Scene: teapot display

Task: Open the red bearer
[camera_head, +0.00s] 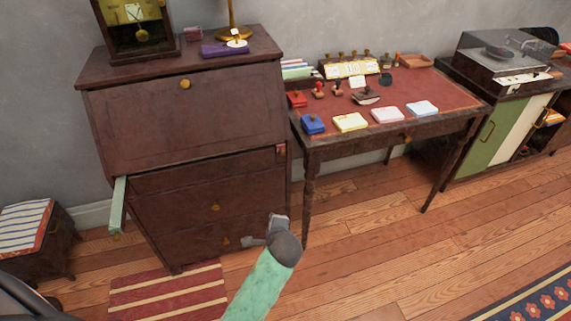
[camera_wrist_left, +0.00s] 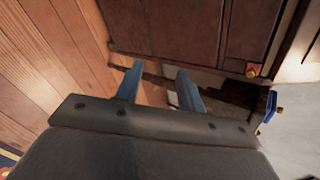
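The dark wooden desk (camera_head: 190,130) has a closed sloping front with a brass knob. The red bearer (camera_head: 281,150) shows as a small red end at the desk's right edge, below the front, and looks pushed in. It also shows in the left wrist view, as a red end with a brass knob (camera_wrist_left: 253,70). My left gripper (camera_head: 266,232) is in front of the desk's lower right drawers, below the red bearer and apart from it. Its two fingers (camera_wrist_left: 160,70) are spread with nothing between them. My right gripper is not in view.
A green bearer (camera_head: 118,205) sticks out at the desk's left side. A writing table (camera_head: 400,125) with stamps and coloured boxes stands close on the right, its front leg near my gripper. A striped rug (camera_head: 170,293) and open wooden floor (camera_head: 370,255) lie in front.

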